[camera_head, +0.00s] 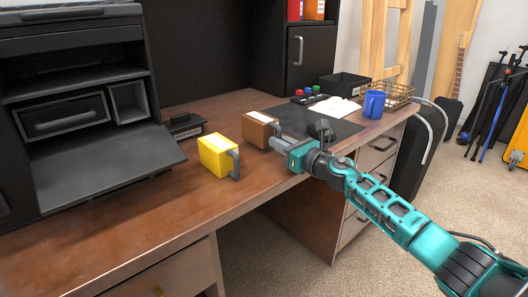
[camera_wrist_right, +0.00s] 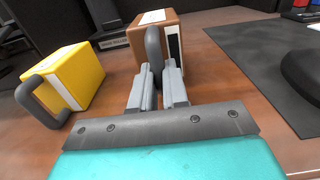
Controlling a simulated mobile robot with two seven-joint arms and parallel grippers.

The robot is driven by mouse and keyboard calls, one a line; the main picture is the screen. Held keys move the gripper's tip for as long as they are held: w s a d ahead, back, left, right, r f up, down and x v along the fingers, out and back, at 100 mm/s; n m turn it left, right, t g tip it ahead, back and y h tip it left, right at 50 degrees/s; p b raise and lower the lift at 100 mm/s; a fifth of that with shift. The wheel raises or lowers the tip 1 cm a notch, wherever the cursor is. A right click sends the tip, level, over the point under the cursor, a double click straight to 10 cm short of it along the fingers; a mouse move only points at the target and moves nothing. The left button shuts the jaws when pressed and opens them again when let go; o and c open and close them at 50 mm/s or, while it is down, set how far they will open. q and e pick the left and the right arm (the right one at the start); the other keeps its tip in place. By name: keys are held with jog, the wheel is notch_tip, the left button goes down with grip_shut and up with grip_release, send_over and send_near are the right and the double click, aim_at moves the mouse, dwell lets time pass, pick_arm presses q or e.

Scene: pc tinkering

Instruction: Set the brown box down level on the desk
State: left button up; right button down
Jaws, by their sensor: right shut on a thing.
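The brown box (camera_head: 258,130) is at the middle of the wooden desk (camera_head: 140,215), right of the yellow box. It has a white label on top and a grey handle facing my right gripper. My right gripper (camera_head: 281,140) reaches in from the right and is shut on that handle. In the right wrist view the brown box (camera_wrist_right: 155,42) stands beyond the two fingers (camera_wrist_right: 158,85), with the handle between them. The box looks about upright; whether its underside touches the desk is hard to tell. My left gripper is not in view.
The yellow box (camera_head: 215,155) with a grey handle stands close on the left. A dark mat (camera_head: 345,130) lies to the right, with a blue mug (camera_head: 374,104) and wire basket (camera_head: 392,94) behind. A black cabinet (camera_head: 75,110) stands at left. The desk front is clear.

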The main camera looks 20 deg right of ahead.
jog(key=shift+f, duration=0.4)
jog(key=c, duration=1.1)
grip_release()
jog(key=shift+s+f, duration=0.1)
jog(key=shift+f, duration=0.1)
jog(key=shift+o, duration=0.2)
jog(key=shift+p+v, duration=0.8)
jog(key=shift+v, duration=1.65)
jog(key=shift+s+d+r, duration=0.25)
jog(key=shift+s+d, duration=0.05)
jog(key=shift+s, duration=0.15)
